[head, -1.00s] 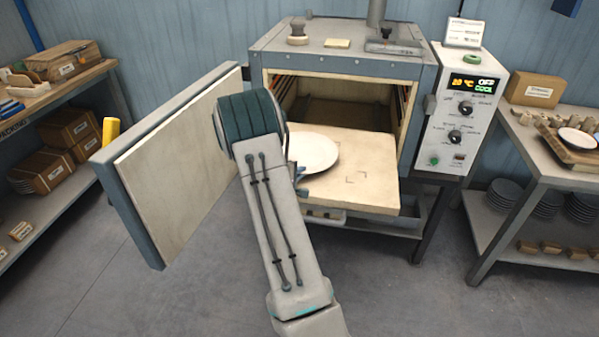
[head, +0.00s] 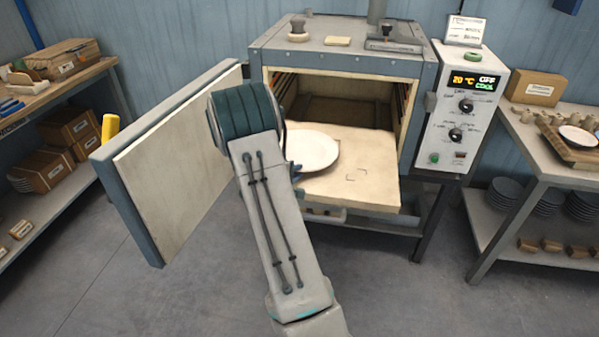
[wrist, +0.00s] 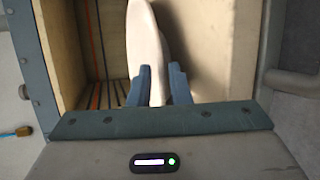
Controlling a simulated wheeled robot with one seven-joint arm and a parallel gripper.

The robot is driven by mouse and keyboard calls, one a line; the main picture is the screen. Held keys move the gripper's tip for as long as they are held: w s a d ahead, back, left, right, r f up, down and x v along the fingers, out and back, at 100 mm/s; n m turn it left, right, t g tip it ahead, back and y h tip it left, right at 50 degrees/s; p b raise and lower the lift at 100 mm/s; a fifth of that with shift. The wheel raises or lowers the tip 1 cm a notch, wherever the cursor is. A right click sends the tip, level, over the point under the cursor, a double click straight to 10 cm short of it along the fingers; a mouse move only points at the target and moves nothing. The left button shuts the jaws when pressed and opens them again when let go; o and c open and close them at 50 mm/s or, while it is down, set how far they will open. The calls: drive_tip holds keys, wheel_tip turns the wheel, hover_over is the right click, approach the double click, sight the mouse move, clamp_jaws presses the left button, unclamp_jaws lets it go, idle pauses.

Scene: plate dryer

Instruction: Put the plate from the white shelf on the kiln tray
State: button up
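The white plate (head: 312,150) is at the left part of the pale kiln tray (head: 360,178), which sticks out of the open kiln. It lies almost level; I cannot tell whether it rests on the tray or hangs just above it. In the wrist view the plate (wrist: 147,40) shows nearly edge-on. My gripper (wrist: 160,70) has one blue finger on each side of the plate's rim and looks shut on it. In the head view the gripper is mostly hidden behind my wrist; a bit of it shows at the plate's left edge. The white shelf cannot be made out.
The kiln door (head: 175,165) stands open left of my arm. The kiln's control box (head: 460,110) is at its right. Shelves (head: 50,110) stand at the far left and a workbench (head: 550,160) at the right. The tray's right part is bare.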

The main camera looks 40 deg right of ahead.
drive_tip(key=s+a+r+m+g+y+b, duration=0.1)
drive_tip(key=s+a+r+m+g+y, duration=0.15)
drive_tip(key=s+a+r, duration=0.4)
drive_tip(key=s+a+r+m+g+y+b, duration=0.1)
drive_tip(key=s+a+r+m+g, duration=0.2)
drive_tip(key=s+a, duration=0.55)
drive_tip(key=s+a+r+t+y, duration=0.1)
drive_tip(key=s+a+y, duration=0.3)
drive_tip(key=a, duration=0.4)
drive_tip(key=s+a+r+t+y, duration=0.2)
drive_tip(key=s+a+r+y, duration=0.1)
drive_tip(key=s+a+y, duration=0.2)
drive_tip(key=s+a, duration=0.2)
drive_tip(key=a, duration=0.2)
drive_tip(key=shift+a+r+m, duration=0.3)
drive_tip(key=shift+m, duration=0.05)
drive_tip(key=shift+d+y, duration=0.1)
drive_tip(key=shift+y, duration=0.15)
